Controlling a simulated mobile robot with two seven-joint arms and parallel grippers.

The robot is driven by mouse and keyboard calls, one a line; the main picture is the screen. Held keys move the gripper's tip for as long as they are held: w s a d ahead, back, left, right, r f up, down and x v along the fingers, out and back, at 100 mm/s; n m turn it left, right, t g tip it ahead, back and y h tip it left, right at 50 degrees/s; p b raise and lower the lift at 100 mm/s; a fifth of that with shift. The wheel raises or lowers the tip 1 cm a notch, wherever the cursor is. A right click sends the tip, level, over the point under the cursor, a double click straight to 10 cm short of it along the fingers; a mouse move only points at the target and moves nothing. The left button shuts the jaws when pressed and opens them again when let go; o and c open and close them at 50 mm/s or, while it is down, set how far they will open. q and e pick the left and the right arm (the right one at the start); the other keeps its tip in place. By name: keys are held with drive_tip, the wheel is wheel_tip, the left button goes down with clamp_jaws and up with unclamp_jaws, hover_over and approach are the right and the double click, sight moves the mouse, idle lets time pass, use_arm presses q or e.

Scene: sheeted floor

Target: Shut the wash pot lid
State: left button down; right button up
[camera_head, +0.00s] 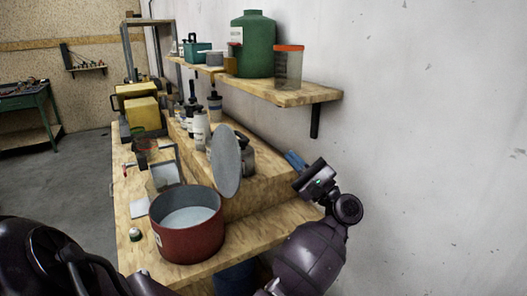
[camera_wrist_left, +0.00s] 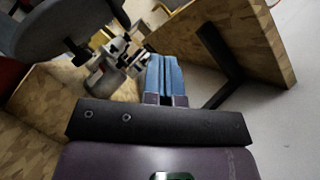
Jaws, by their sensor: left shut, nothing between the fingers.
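The red wash pot (camera_head: 187,240) stands on the wooden bench with its top open and pale grey liquid or a pale grey inner surface showing. Its grey round lid (camera_head: 225,162) stands nearly upright at the pot's far right edge. My left gripper (camera_head: 294,160) is to the right of the lid, apart from it, with its blue fingers together and empty. In the left wrist view the closed fingers (camera_wrist_left: 165,75) point ahead, and the lid (camera_wrist_left: 55,32) shows at the upper left with a dark handle. My right gripper is not in view.
A wall shelf (camera_head: 290,94) with a bracket (camera_head: 315,121) is above my left gripper and holds a green jug (camera_head: 253,45) and a clear container (camera_head: 288,68). Several bottles stand on the raised step (camera_head: 262,190) behind the lid. A white wall bounds the right side.

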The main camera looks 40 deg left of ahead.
use_arm(q)
drive_tip(key=s+a+r+n+g+h+p, duration=0.1)
drive_tip(key=a+n+g+h+p, duration=0.1)
drive_tip(key=a+n+h, duration=0.3)
drive_tip(key=shift+s+a+r+n+g, duration=0.3)
drive_tip(key=shift+a+n+g, duration=0.4)
drive_tip(key=shift+a+n, duration=1)
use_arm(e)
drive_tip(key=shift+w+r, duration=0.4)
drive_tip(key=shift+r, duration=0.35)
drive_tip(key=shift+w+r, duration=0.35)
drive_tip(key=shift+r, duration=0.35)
